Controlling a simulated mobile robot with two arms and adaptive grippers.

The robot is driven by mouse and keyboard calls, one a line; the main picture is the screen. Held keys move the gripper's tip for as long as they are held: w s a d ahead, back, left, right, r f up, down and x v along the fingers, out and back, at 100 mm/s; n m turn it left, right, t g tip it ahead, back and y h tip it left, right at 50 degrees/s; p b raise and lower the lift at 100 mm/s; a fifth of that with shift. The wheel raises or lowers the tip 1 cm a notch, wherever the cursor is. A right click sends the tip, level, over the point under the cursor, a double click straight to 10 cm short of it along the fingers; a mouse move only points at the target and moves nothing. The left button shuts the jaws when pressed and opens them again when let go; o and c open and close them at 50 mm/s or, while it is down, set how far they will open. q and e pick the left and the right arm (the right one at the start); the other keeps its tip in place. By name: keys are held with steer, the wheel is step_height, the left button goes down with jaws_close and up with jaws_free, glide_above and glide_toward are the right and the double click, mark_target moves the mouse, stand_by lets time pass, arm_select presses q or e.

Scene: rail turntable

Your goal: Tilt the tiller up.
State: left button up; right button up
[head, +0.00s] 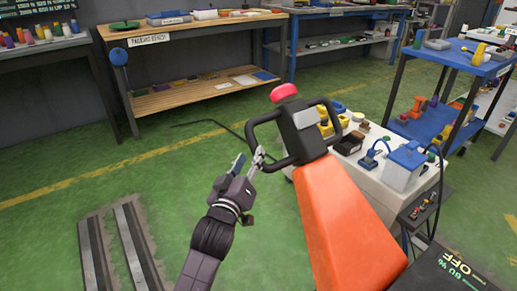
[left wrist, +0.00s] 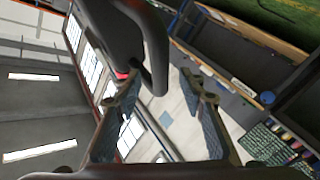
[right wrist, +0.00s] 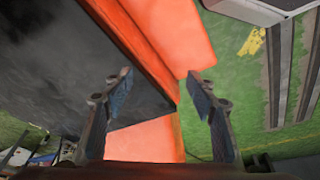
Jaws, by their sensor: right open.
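The tiller (head: 340,215) has an orange arm, a black looped handle (head: 260,133) and a red button (head: 284,92) on top. It leans up from the lower right in the head view. My left gripper (head: 249,160) is open, close to the left loop of the handle. In the left wrist view the black handle (left wrist: 155,45) reaches down between the spread fingertips, with no clear grip on it. My right gripper (right wrist: 160,78) is open and empty in the right wrist view, facing orange and dark surfaces. It does not show in the head view.
A white cabinet (head: 400,190) with small devices stands right of the tiller. A wooden packing bench (head: 200,95) is behind, and a blue-topped cart (head: 460,62) stands at the right. Floor rails (head: 95,260) lie at the lower left. The green floor left of the tiller is mostly clear.

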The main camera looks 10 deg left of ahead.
mark_target(253, 151)
arm_select(q)
steer(key=w, duration=0.4)
steer(key=shift+w+d+f+b, duration=0.1)
steer(key=shift+w+d+b, duration=0.1)
steer(key=shift+w+b, duration=0.2)
steer(key=shift+w, duration=0.3)
arm_select(e)
steer(key=w, duration=0.1)
steer(key=w+a+t, duration=0.1)
steer(key=w, duration=0.1)
steer(key=w+r+t, duration=0.1)
steer(key=w, duration=0.1)
steer(key=shift+w+a+y, duration=0.1)
steer(key=shift+a+y, duration=0.1)
steer(key=shift+y, duration=0.1)
arm_select(q)
steer(key=shift+c, duration=0.3)
jaws_close()
